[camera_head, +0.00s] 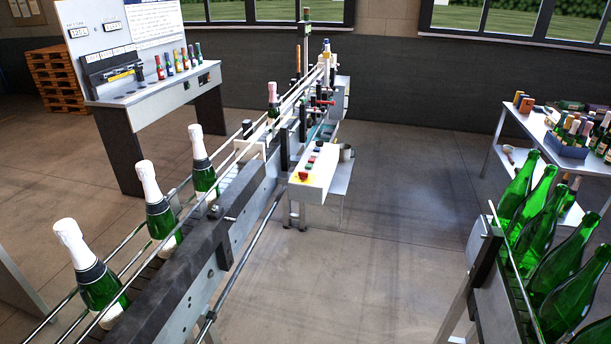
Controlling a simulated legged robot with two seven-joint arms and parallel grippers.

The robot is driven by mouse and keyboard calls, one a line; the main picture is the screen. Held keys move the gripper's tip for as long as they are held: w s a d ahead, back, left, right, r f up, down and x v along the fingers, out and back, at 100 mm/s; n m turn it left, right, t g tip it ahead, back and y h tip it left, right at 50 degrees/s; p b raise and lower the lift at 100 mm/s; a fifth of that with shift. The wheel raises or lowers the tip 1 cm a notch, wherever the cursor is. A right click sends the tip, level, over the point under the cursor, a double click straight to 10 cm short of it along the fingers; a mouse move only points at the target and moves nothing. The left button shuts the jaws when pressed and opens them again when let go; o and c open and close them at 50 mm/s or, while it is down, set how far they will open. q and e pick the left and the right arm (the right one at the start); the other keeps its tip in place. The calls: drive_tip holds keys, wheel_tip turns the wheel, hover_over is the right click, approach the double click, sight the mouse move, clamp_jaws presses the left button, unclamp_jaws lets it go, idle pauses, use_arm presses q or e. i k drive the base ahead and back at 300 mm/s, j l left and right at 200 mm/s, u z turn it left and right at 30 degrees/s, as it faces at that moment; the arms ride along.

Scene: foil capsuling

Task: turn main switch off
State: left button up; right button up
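A white control box (318,172) is fixed to the side of the bottling conveyor, near the middle of the view. Its sloped top carries several small buttons or switches, with a red knob on a yellow patch (303,177) at the near end. The controls are too small to tell which one is the main switch or how it is set. Neither of my grippers is in view.
The conveyor (228,222) runs from the lower left to the back, with guide rails and foil-topped bottles (157,200). A display stand (150,85) is at the back left. Green bottles (540,222) fill a rack at the right, before a side table (500,125). The middle floor is clear.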

sight(304, 174)
drive_tip(key=i+u, duration=0.1)
drive_tip(key=u, duration=0.7)
drive_tip(key=i+l+u, duration=0.45)
drive_tip(key=l+u, duration=0.2)
drive_tip(key=l, duration=0.15)
drive_tip(key=i+l+u, duration=0.1)
drive_tip(key=l, duration=0.3)
drive_tip(key=i+l, duration=0.2)
drive_tip(key=l, duration=0.2)
drive_tip(key=i+l+u, duration=0.15)
drive_tip(key=l, duration=0.25)
drive_tip(key=i+l, duration=0.1)
drive_tip(key=l, duration=0.3)
drive_tip(key=i+l+u, duration=0.15)
drive_tip(key=l, duration=0.3)
drive_tip(key=i+l, duration=0.1)
drive_tip(key=l, duration=0.4)
drive_tip(key=i+l, duration=0.1)
drive_tip(key=l, duration=0.4)
drive_tip(key=i+l, duration=0.15)
drive_tip(key=l, duration=0.35)
